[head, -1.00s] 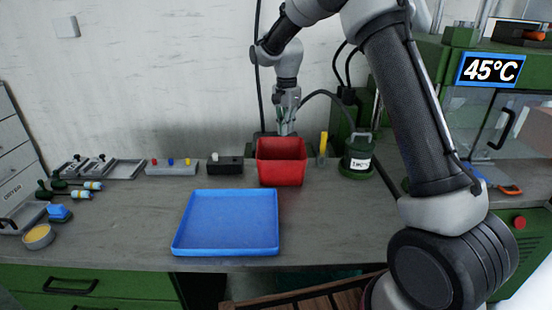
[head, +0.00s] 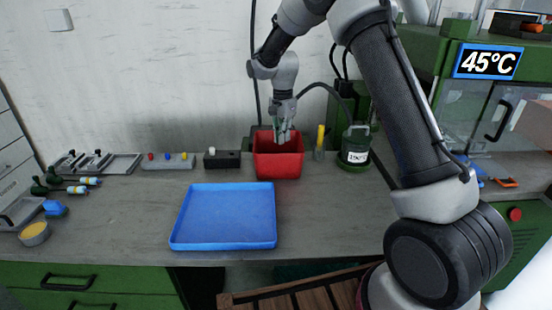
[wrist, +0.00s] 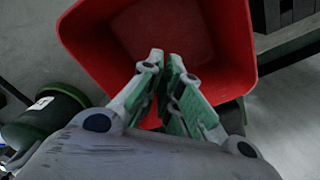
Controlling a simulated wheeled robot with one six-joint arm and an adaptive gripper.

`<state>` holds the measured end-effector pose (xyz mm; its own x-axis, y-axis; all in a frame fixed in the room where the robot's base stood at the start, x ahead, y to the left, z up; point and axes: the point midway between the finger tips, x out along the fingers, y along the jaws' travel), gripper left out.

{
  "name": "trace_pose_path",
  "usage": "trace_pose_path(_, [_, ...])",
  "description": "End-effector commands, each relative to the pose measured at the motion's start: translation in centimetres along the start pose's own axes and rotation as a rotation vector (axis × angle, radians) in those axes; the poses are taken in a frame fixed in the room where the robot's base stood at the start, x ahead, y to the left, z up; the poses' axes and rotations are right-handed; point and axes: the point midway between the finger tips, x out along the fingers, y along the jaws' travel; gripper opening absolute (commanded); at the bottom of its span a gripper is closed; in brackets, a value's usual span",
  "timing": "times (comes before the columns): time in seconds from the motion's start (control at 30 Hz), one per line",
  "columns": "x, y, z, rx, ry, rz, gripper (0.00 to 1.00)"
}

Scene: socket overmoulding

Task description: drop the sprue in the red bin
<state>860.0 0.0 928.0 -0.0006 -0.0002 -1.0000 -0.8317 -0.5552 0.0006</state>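The red bin (head: 278,165) stands upright on the bench, behind the blue tray. My gripper (head: 283,138) points down at the bin, its fingertips at or just inside the mouth. In the wrist view the bin's red wall (wrist: 95,45) surrounds the fingertips, and the part of the bin's floor that shows looks empty. There my gripper (wrist: 167,62) has its green-padded fingers close together, with a narrow gap at the tips. I cannot make out the sprue in either view, and cannot tell whether something thin is between the pads.
An empty blue tray (head: 225,215) lies in front of the bin. A black block (head: 222,159) stands left of the bin; a yellow upright item (head: 320,140) and a green canister (head: 355,147) stand right. A machine with a 45°C display (head: 487,62) is at the right.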

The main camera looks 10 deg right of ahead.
Motion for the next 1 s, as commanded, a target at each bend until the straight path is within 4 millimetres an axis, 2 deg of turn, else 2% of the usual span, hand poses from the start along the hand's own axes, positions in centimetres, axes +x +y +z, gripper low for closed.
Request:
trace_pose_path(0.03, [0.0,0.0,0.0,0.000,0.000,0.000,0.18])
trace_pose_path(0.1, [0.0,0.0,0.0,0.000,0.000,0.000,0.30])
trace_pose_path(0.47, [-0.4,-0.1,0.0,0.000,0.001,-0.002,0.30])
trace_pose_path(0.57, [-1.6,-0.1,0.0,0.000,0.001,-0.003,0.30])
trace_pose_path(0.9, [-8.9,-0.1,0.0,0.000,0.001,-0.003,0.30])
trace_pose_path(1.0, [-10.5,-0.1,0.0,0.000,0.001,-0.002,0.30])
